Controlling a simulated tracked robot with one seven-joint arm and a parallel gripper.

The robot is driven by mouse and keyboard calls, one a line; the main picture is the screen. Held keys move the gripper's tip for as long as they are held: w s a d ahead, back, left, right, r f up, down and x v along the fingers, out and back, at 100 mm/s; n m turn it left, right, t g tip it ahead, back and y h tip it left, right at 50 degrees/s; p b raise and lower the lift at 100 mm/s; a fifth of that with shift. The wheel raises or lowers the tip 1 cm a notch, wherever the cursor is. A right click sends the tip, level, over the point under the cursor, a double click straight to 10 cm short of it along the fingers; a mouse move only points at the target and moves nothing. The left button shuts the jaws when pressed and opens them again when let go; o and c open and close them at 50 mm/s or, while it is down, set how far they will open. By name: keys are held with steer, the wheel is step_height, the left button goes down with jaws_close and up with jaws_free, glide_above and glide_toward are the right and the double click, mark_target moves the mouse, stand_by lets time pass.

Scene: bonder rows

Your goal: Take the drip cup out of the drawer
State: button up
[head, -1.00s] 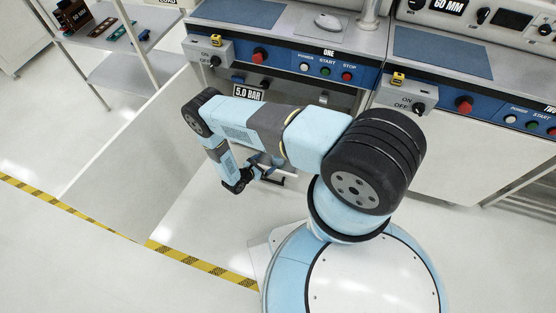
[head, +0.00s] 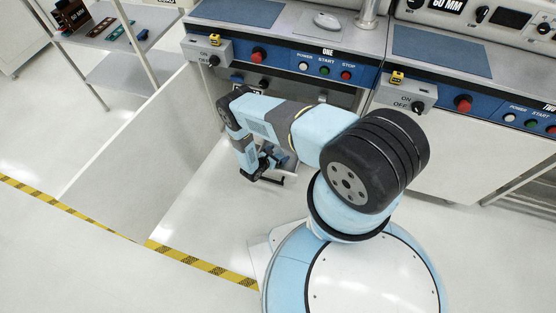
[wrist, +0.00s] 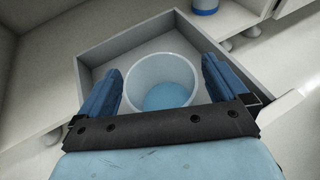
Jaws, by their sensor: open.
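In the wrist view the drip cup (wrist: 161,68) is a pale, round, open-topped cup with a blue bottom inside. It stands upright in the grey open drawer (wrist: 97,53). My gripper (wrist: 163,78) is open, with one blue finger on the left and one on the right of the cup. I cannot tell whether the fingers touch the cup. In the head view my gripper (head: 265,166) is low in front of the machine marked ONE, and my arm hides most of the drawer and the cup.
A white panel (head: 135,150) stands to the left of my arm. The machine ONE (head: 290,62) has knobs and buttons along its front. A blue and white round object (wrist: 205,5) is behind the drawer. Floor is clear at the front left, around a yellow-black stripe (head: 190,262).

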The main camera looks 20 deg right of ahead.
steer(key=shift+x, duration=0.85)
steer(key=c, duration=1.1)
steer(key=shift+c, duration=0.2)
steer(key=shift+r, duration=0.1)
